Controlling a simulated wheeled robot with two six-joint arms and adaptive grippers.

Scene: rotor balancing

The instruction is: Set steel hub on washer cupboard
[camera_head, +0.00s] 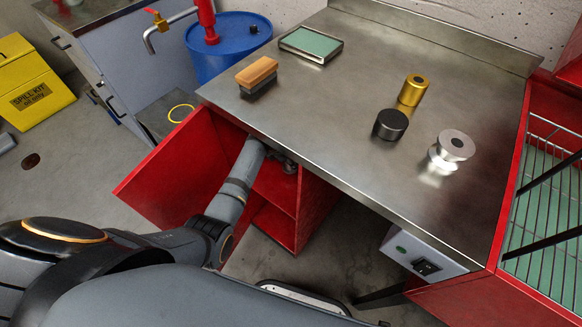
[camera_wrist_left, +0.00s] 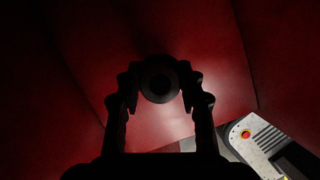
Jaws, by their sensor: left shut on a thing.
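The red cupboard (camera_head: 318,208) under the bench stands open, its door (camera_head: 160,165) swung out to the left. My left gripper (camera_head: 287,165) reaches inside it, below the bench top, and is mostly hidden in the head view. In the left wrist view my left gripper (camera_wrist_left: 160,95) is shut on a round part with a central hole (camera_wrist_left: 160,72), seemingly the steel hub. It looks dark in shadow, so its colour is unclear. Red cupboard walls surround it; I cannot tell whether it touches a surface. My right gripper is not in view.
On the steel bench (camera_head: 345,110) stand a brass-coloured cylinder (camera_head: 413,92), a black cylinder (camera_head: 390,126), a silver part (camera_head: 455,146), a wooden-backed brush (camera_head: 257,74) and a green-topped tray (camera_head: 311,45). The bench's front edge overhangs my left arm. A blue drum (camera_head: 225,58) stands behind.

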